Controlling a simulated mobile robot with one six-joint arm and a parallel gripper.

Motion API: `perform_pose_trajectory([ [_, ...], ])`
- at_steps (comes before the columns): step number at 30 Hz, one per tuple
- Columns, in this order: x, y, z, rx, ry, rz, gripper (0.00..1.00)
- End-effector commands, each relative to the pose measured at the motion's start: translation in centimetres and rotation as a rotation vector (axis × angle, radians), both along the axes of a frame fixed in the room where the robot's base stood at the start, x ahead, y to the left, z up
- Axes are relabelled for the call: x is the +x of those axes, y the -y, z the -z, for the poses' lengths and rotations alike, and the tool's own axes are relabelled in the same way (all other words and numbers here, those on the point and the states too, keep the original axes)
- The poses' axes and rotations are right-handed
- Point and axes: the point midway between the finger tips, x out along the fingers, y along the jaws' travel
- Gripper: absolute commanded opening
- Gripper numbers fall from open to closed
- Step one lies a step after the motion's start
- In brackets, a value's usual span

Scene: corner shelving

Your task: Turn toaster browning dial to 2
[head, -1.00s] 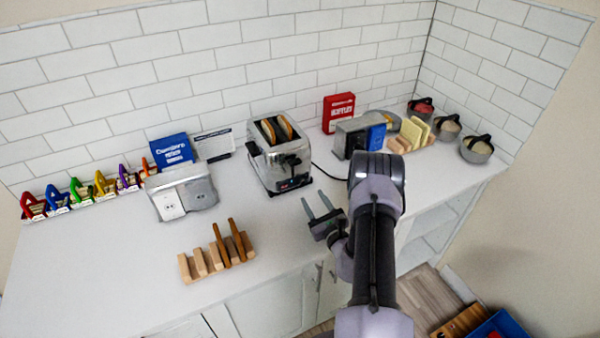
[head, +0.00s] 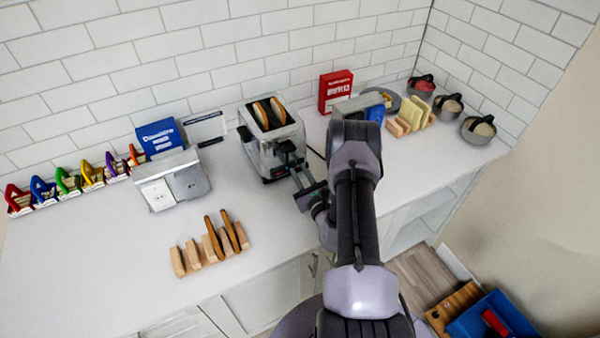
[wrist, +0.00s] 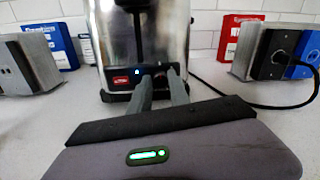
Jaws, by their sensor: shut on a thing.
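The chrome toaster (head: 270,137) stands on the white counter against the tiled wall, with toast in both slots. In the wrist view, its front (wrist: 115,38) fills the upper middle, with a red label and a small blue light low on the black control strip. My gripper (head: 287,152) reaches to the toaster's lower front. In the wrist view, my gripper's fingers (wrist: 160,82) are close together at the browning dial (wrist: 160,76) and shut on it. The fingers hide most of the dial, and I cannot read its setting.
A wooden rack (head: 208,250) with toast stands in front at left. A grey outlet box (head: 172,181) and blue box (head: 160,138) are left of the toaster. A red box (head: 335,91) stands behind right. A black cord (wrist: 235,95) runs right.

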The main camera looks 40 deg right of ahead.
Motion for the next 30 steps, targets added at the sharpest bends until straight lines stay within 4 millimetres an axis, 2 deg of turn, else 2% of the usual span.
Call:
perform_pose_trajectory([
  [8, 0.02, 0.0, 0.0, 0.016, 0.004, -0.001, 0.0],
  [14, 0.02, 0.03, 0.0, 0.097, 0.024, 0.0, 0.0],
  [30, 0.0, 0.18, -0.12, 0.542, 0.132, -0.001, 0.0],
])
